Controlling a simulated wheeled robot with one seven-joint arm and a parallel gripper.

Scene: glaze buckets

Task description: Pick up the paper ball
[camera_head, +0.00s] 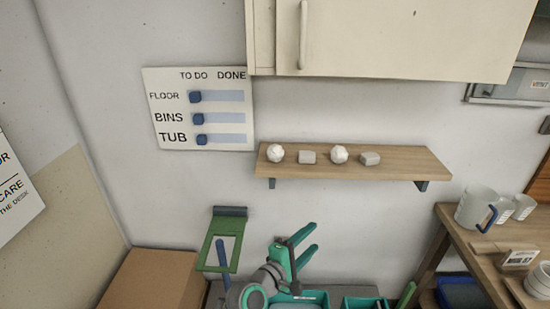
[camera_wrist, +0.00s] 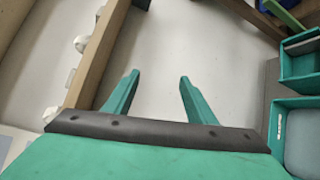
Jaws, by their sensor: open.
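Two round, white, faceted balls that look like crumpled paper sit on the wall shelf (camera_head: 425,163) in the head view: a left ball (camera_head: 275,153) and a middle ball (camera_head: 339,153). In the wrist view white balls show partly behind the shelf edge (camera_wrist: 97,60), one higher (camera_wrist: 81,43) and one lower (camera_wrist: 50,114). My gripper (camera_head: 314,238) is below the shelf in the head view, its teal fingers apart with nothing between them. The fingers also show apart in the wrist view (camera_wrist: 160,76), to the right of the shelf.
Two pale grey blocks, left (camera_head: 307,157) and right (camera_head: 370,158), share the shelf with the balls. A cabinet (camera_head: 390,40) hangs above. A board (camera_head: 200,135) is on the wall at left. A table (camera_head: 448,218) with mugs stands at right; a cardboard box (camera_head: 155,280) is lower left.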

